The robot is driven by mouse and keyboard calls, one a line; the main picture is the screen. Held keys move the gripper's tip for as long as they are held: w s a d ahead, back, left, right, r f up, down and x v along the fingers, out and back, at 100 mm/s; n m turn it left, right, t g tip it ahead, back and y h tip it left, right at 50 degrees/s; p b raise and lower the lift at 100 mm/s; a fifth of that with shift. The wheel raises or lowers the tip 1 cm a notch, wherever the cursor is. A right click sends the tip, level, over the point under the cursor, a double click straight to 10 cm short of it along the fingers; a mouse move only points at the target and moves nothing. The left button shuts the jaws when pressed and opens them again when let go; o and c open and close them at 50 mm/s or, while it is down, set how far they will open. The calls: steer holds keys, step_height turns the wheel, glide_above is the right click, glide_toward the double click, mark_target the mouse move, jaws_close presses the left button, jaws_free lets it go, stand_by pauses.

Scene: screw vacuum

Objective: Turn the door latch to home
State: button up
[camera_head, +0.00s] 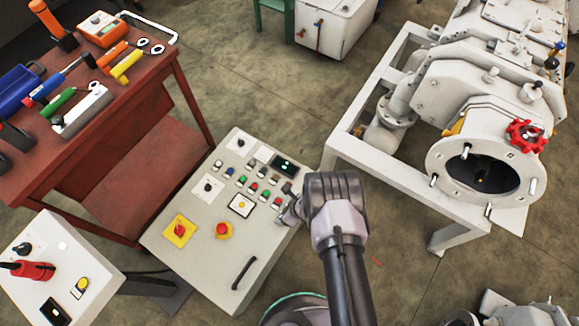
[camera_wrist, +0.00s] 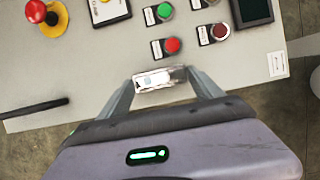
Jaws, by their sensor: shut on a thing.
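The door latch (camera_wrist: 155,79) is a small silver-white piece near the edge of the grey control panel (camera_wrist: 60,100). My gripper (camera_wrist: 166,82) is shut on the latch, with one finger at each side of it in the wrist view. In the head view my gripper (camera_head: 288,213) reaches the panel's right edge, and my wrist largely hides the latch there. The exact angle of the latch is hard to tell.
The panel carries a yellow-and-red switch (camera_head: 180,230), a red emergency button (camera_head: 222,230), small coloured buttons, and a black handle (camera_head: 243,272). A red-brown tool table (camera_head: 170,75) stands at left, a white vacuum machine (camera_head: 455,90) at right. Floor shows between them.

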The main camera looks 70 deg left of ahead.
stand_by(0.3)
steer(key=o, duration=2.1)
steer(key=shift+r, duration=0.1)
steer(key=p+v, duration=0.7)
steer(key=v, duration=1)
steer(key=shift+w+r, duration=0.1)
